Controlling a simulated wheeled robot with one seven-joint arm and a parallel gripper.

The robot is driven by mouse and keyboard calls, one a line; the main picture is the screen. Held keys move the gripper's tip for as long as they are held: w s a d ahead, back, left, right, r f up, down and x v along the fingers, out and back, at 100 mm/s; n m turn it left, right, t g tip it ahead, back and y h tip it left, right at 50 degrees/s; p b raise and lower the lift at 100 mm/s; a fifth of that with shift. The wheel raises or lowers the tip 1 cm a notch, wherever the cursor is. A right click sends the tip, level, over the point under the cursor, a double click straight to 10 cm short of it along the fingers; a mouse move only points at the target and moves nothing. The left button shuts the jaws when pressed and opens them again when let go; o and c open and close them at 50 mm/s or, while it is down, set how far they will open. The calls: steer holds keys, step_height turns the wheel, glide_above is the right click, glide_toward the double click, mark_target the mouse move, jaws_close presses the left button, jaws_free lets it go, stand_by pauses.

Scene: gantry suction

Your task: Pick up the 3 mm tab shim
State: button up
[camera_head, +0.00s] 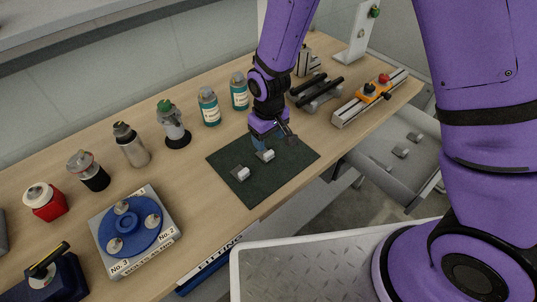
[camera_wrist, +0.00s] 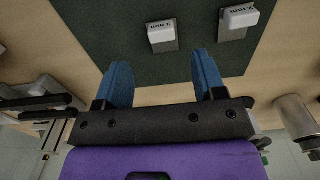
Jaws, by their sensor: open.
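Two small tab shims, each a white block on a grey metal tab, lie on the dark green mat (camera_head: 290,165). One shim (camera_head: 266,155) is close to my gripper (camera_head: 271,141); the other shim (camera_head: 241,173) lies farther to the front left. In the wrist view the nearer shim (camera_wrist: 162,36) is ahead of the gap between my fingertips (camera_wrist: 160,60), and the other shim (camera_wrist: 238,20) is to the right.
Bottles (camera_head: 209,107) and cans line the back of the wooden table. A blue round holder on a grey base (camera_head: 135,258) stands front left. Grey fixtures with black bars (camera_head: 316,92) and a rail (camera_head: 370,98) stand right of the mat. The mat's front part is clear.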

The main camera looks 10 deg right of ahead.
mark_target(268, 152)
steer(key=shift+a+f, duration=0.2)
steer(key=shift+f, duration=3.15)
steer(key=shift+c, duration=0.2)
steer(key=c, duration=1)
